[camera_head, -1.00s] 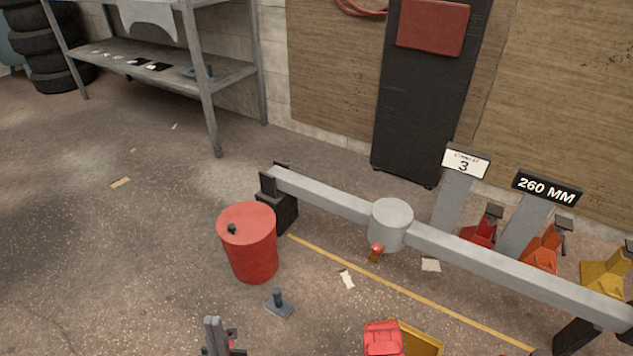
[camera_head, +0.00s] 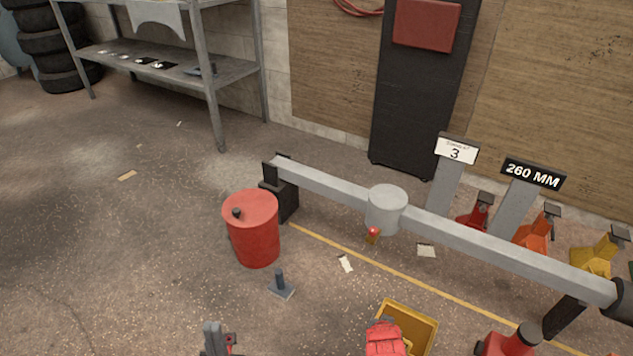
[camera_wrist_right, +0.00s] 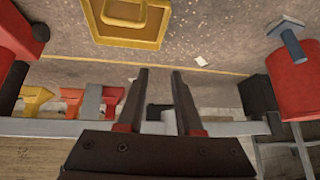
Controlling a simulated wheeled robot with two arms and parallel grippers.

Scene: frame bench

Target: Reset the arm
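My left gripper (camera_head: 216,338) shows at the bottom of the head view, cut by the frame edge, over bare floor in front of the red drum (camera_head: 252,230). Its fingers look close together, and I cannot tell if they are open or shut. In the right wrist view my right gripper (camera_wrist_right: 158,75) is open, with two dark fingers apart and nothing between them. The long grey beam (camera_head: 470,243) lies beyond those fingertips in the head view's scene, and it shows behind them in the wrist view.
A yellow tray (camera_head: 425,322) lies on the floor at bottom centre. A small post on a plate (camera_head: 281,286) stands near the drum. Red, orange and yellow stands (camera_head: 597,256) are behind the beam. A metal shelf (camera_head: 175,72) is at the back left.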

